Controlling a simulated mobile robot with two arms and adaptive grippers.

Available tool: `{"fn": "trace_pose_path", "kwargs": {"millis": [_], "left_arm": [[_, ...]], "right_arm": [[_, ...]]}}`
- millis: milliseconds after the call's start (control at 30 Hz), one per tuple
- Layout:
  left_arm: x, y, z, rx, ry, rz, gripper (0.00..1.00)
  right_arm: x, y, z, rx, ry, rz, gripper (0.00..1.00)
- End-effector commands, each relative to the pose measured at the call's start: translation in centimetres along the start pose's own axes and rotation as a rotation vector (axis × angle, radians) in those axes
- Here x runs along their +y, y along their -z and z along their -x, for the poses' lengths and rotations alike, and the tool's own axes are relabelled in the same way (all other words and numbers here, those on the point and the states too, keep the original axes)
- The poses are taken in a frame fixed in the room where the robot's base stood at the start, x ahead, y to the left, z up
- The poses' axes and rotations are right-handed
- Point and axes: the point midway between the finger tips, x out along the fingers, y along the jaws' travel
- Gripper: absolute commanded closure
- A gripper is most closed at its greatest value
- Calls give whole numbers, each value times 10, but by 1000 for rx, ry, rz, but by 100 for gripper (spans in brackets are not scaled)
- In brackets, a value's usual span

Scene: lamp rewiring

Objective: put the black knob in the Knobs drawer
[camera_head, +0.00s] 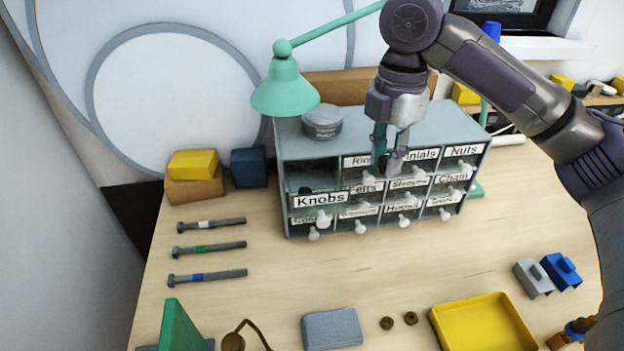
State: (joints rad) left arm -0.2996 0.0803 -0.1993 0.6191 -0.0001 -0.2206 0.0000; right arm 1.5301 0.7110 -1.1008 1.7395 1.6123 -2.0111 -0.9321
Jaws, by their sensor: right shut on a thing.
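The Knobs drawer (320,200) is at the left of the grey drawer cabinet. It is pulled out, with its label and pale handle facing front. A small dark shape (305,190) shows just behind its label; I cannot tell what it is. My right gripper (386,164) points down in front of the cabinet's upper drawers, to the right of and above the Knobs drawer. It is shut on a small dark thing, apparently the black knob (390,163), mostly hidden by the fingers. My left gripper is not in view.
A grey tin (323,121) stands on the cabinet (440,122), under a green lamp shade (285,91). Several bolts (208,248) lie at left. A yellow tray (484,324) and a grey block (332,328) are in front.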

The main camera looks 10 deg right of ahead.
Motion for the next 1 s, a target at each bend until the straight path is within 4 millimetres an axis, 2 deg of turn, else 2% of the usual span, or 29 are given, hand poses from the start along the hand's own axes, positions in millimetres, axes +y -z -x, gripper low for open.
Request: {"fn": "trace_pose_path", "kwargs": {"millis": [300, 500, 667, 900, 1000], "left_arm": [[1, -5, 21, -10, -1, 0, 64], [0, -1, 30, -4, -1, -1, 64], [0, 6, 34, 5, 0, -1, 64], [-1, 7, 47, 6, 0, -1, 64], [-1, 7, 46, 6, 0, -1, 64]], "right_arm": [[60, 37, -39, 1, 4, 2, 92], [86, 52, -59, 2, 3, 0, 92], [92, 55, -69, 0, 2, 0, 92], [91, 55, -101, 0, 2, -1, 92], [91, 55, -106, 0, 1, 0, 92]]}}
